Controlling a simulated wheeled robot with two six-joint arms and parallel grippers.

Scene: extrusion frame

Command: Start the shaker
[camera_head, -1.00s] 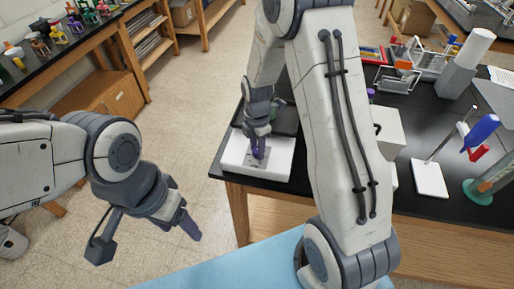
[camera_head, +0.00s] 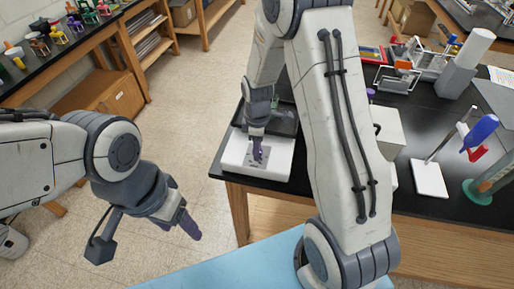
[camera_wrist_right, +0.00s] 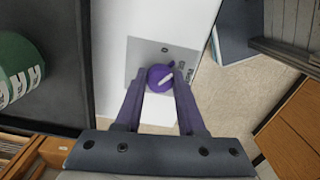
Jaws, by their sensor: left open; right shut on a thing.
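The shaker (camera_head: 275,169) is a white box with a dark tray on top, at the left corner of the black bench. In the head view the knob is hidden by the fingers. My left gripper (camera_head: 190,229) is open and empty, off the bench at the left.
In the right wrist view a green and white thing (camera_wrist_right: 18,80) lies on the dark tray (camera_wrist_right: 60,60). To the right on the bench are a beige box (camera_head: 385,125) and a white-based stand (camera_head: 430,178). Open floor lies left of the bench.

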